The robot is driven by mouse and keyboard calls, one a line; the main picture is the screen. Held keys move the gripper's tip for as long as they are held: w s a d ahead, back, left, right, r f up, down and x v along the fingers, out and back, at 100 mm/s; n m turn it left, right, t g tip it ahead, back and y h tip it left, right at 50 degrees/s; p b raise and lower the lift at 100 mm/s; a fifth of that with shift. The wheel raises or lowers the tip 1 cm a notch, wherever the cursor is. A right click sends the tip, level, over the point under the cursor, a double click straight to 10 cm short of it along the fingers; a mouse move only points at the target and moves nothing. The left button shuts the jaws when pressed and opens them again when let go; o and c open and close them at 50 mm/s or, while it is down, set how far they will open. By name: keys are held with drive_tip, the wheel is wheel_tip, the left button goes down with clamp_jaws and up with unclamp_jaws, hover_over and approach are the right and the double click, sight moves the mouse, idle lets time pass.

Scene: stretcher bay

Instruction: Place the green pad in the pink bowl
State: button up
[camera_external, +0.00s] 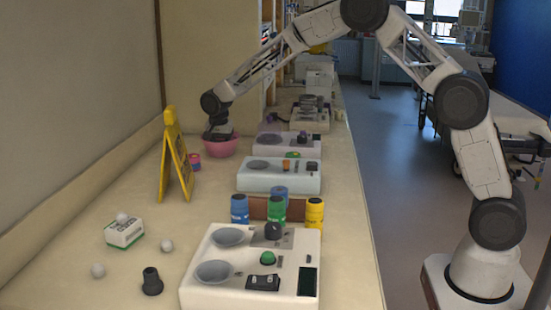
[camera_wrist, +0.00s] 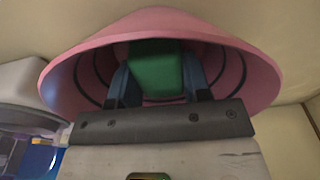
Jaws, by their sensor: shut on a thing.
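The pink bowl (camera_external: 220,147) stands on the counter at the back left, near the wall. In the wrist view the bowl (camera_wrist: 262,75) fills the upper middle, with its rim around my fingers. My gripper (camera_wrist: 157,80) is shut on the green pad (camera_wrist: 155,68), which sits between the two fingers, inside the outline of the bowl's opening. I cannot tell whether the pad touches the bowl's bottom. In the external view my gripper (camera_external: 218,132) reaches down at the bowl, and the pad is hidden there.
A yellow folding sign (camera_external: 175,160) and a small pink-and-blue jar (camera_external: 195,161) stand in front of the bowl. White devices (camera_external: 278,176) line the counter to the right. Several blue, green and yellow jars (camera_external: 314,212) stand nearer. White balls (camera_external: 98,270) and a box (camera_external: 124,233) lie at front left.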

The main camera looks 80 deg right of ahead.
drive_tip(key=shift+f, duration=0.1)
drive_tip(key=o, duration=1)
drive_tip(key=shift+c, duration=0.2)
wheel_tip(320, 180, up, 12)
drive_tip(key=a, duration=0.1)
drive_tip(key=shift+a, duration=0.2)
idle(0.5)
